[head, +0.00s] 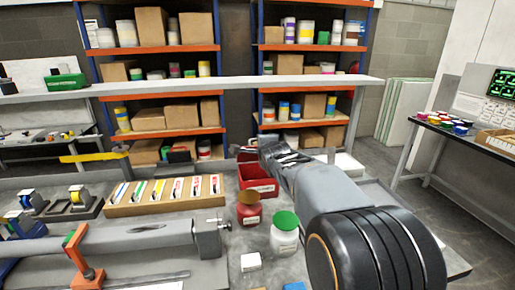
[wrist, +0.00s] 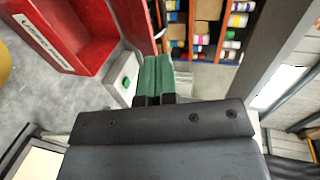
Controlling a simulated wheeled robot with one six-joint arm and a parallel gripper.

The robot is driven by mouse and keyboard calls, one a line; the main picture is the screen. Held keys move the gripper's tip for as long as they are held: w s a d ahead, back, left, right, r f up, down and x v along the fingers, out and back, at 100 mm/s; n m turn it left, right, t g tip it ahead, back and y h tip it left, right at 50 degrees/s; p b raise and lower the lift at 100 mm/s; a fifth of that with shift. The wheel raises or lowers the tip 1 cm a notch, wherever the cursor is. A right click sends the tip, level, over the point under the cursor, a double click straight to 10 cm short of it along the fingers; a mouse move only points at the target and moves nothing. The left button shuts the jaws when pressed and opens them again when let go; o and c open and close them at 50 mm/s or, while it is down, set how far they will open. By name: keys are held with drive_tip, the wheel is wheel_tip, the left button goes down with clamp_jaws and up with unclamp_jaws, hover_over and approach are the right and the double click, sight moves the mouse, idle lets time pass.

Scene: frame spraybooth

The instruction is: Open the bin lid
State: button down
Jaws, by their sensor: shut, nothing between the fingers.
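The red bin (head: 257,186) stands on the bench in the middle of the head view, with a white label on its front. Its red wall and label also show at the upper left of the wrist view (wrist: 88,55). Its top looks at least partly open. A red panel (wrist: 133,18) rises at its right side in the wrist view; I cannot tell whether this is the lid. My gripper (wrist: 153,62) has green fingers closed together and empty, beside the bin. In the head view my arm hides part of the bin's right side.
A brown-lidded red jar (head: 249,213) and a green-lidded white jar (head: 285,238) stand in front of the bin. A small pale box with a green button (wrist: 124,80) is close to my fingers.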

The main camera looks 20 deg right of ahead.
drive_tip(key=x, duration=1)
drive_tip(key=shift+w+d+r, duration=0.1)
drive_tip(key=shift+w+d, duration=0.05)
drive_tip(key=shift+d, duration=0.1)
drive_tip(key=shift+r, duration=0.15)
